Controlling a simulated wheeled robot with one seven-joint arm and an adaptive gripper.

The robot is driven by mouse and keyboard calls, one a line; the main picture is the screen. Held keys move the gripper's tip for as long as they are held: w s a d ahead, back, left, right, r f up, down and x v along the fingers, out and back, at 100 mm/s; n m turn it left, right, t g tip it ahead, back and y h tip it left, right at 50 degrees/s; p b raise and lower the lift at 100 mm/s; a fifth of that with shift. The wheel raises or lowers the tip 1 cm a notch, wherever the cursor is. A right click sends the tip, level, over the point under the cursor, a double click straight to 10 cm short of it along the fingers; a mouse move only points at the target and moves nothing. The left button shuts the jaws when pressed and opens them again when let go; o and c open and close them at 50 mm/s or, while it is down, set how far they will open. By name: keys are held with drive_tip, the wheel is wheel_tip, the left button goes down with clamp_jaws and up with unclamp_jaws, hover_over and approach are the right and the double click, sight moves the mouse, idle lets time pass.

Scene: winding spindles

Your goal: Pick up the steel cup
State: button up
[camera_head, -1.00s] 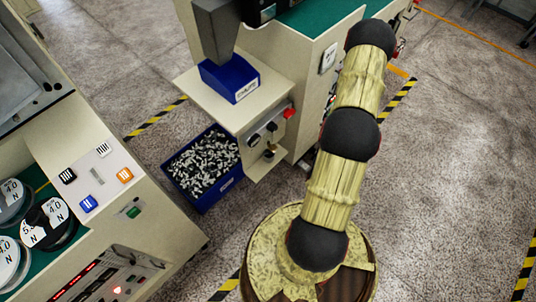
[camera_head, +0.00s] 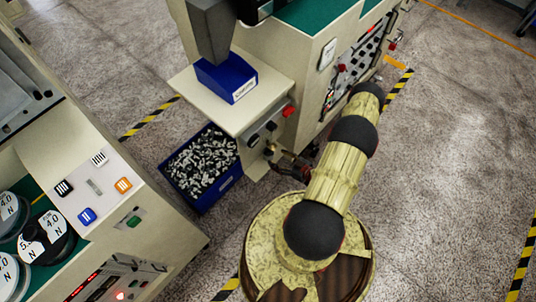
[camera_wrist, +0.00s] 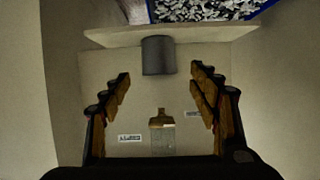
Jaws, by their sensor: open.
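The steel cup (camera_wrist: 158,55) is a plain dark grey cylinder in the wrist view. It touches a pale ledge (camera_wrist: 215,33) at the top of that picture. My gripper (camera_wrist: 160,75) is open and empty, with its fingers spread to either side of the cup in the picture. The cup appears ahead of the fingertips and apart from them; the exact gap cannot be told. In the head view my gripper (camera_head: 280,162) is beside the machine's small front shelf, and I cannot make out the cup clearly there.
A brass fitting with a clear tube (camera_wrist: 162,130) is on the panel between my fingers in the wrist view. A blue bin of small parts (camera_head: 203,197) stands left of the shelf. A blue box (camera_head: 226,80) sits above. Open floor (camera_head: 450,160) lies right.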

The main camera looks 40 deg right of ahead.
sight(268, 153)
drive_tip(key=b+x, duration=0.2)
drive_tip(key=x, duration=0.4)
drive_tip(key=shift+w+f+b, duration=0.3)
drive_tip(key=shift+b, duration=0.1)
drive_tip(key=shift+w+f, duration=0.1)
drive_tip(key=shift+w, duration=0.4)
drive_tip(key=shift+c, duration=0.7)
drive_tip(key=c, duration=1.1)
drive_tip(key=shift+c, duration=0.8)
